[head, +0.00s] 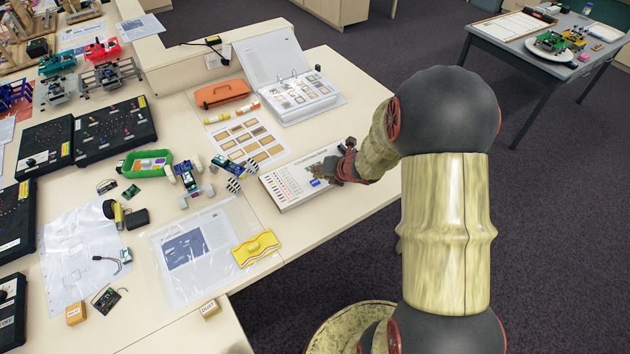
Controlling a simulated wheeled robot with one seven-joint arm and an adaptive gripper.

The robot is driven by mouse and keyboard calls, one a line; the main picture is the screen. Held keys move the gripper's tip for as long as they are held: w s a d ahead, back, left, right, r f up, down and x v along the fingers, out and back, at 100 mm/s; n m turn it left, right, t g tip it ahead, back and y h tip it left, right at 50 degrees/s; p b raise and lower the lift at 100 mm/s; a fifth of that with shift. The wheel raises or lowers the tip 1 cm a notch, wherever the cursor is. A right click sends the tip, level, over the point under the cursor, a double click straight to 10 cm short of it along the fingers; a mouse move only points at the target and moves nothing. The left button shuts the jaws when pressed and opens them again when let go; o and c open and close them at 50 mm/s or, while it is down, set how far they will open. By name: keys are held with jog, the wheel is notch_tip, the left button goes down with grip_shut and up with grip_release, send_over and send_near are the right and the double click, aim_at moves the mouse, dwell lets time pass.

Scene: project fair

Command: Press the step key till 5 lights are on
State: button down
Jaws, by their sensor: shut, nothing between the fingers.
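A pale, flat panel (268,184) lies on the table near its right edge, with rows of small reddish marks on its left part. Which lights on it are lit is too small to tell. A small blue piece (316,182) shows near the panel's front middle; I cannot tell whether it is the step key. My gripper (322,174) reaches in from the right over the panel, shut and empty, with its tips close to the blue piece. Whether they touch anything is not clear. My gripper and wrist hide the panel's right part.
Behind the panel are an open binder (290,95), an orange case (222,94) and a sheet of framed pictures (247,142). Small electronics (190,180) and a green tray (128,168) stand left. The table's right edge is close.

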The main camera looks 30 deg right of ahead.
aim_at(317, 181)
jog(key=shift+r+p, duration=1.5)
jog(key=shift+r, duration=0.65)
